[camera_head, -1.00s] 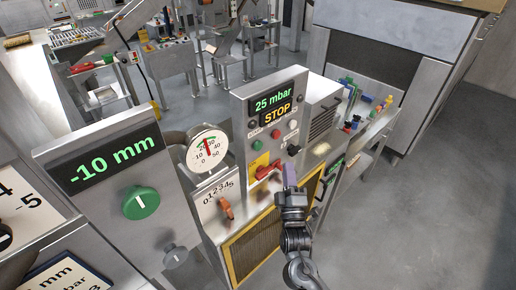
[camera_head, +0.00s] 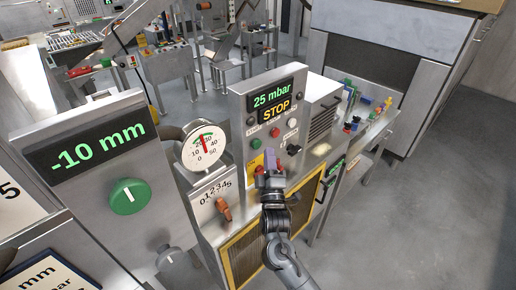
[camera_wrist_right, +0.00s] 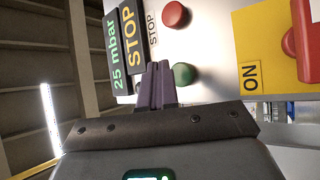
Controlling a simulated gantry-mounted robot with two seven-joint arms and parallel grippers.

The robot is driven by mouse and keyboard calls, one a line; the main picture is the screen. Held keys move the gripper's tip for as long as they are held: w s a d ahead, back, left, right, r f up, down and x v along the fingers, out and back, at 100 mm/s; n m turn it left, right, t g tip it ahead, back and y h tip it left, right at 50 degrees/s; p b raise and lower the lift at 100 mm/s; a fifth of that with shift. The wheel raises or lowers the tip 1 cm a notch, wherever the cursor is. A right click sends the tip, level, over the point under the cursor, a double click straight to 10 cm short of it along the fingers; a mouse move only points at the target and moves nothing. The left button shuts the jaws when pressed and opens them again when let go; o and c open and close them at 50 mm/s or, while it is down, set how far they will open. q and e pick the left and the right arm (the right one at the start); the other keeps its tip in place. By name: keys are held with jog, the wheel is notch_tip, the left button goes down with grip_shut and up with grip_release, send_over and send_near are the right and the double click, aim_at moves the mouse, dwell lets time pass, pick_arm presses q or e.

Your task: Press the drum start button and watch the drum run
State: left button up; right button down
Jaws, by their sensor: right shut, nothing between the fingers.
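The control panel (camera_head: 245,128) shows 25 mbar and STOP on its display (camera_head: 275,102). Below are a green button (camera_head: 255,144), a red button (camera_head: 275,133) and a white button (camera_head: 292,123). My right gripper (camera_head: 271,158) is shut and empty, in front of the panel below the buttons. In the right wrist view its purple fingertips (camera_wrist_right: 156,78) appear just beside the green button (camera_wrist_right: 184,74); whether they touch the panel I cannot tell. The red button (camera_wrist_right: 176,14) lies farther off. The drum cannot be made out. My left gripper is not in view.
A red handle (camera_wrist_right: 305,40) on a yellow ON plate (camera_wrist_right: 250,70) is close to my right gripper. An orange selector knob (camera_head: 223,210), a pressure gauge (camera_head: 204,147) and a -10 mm panel with a green knob (camera_head: 130,196) stand left. Open floor (camera_head: 440,210) lies right.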

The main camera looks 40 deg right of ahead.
aim_at(257, 144)
jog(key=shift+w+a, duration=0.1)
jog(key=shift+w, duration=0.55)
dwell(0.3)
dwell(0.6)
dwell(0.7)
jog(key=shift+w, duration=0.1)
jog(key=shift+w, duration=0.35)
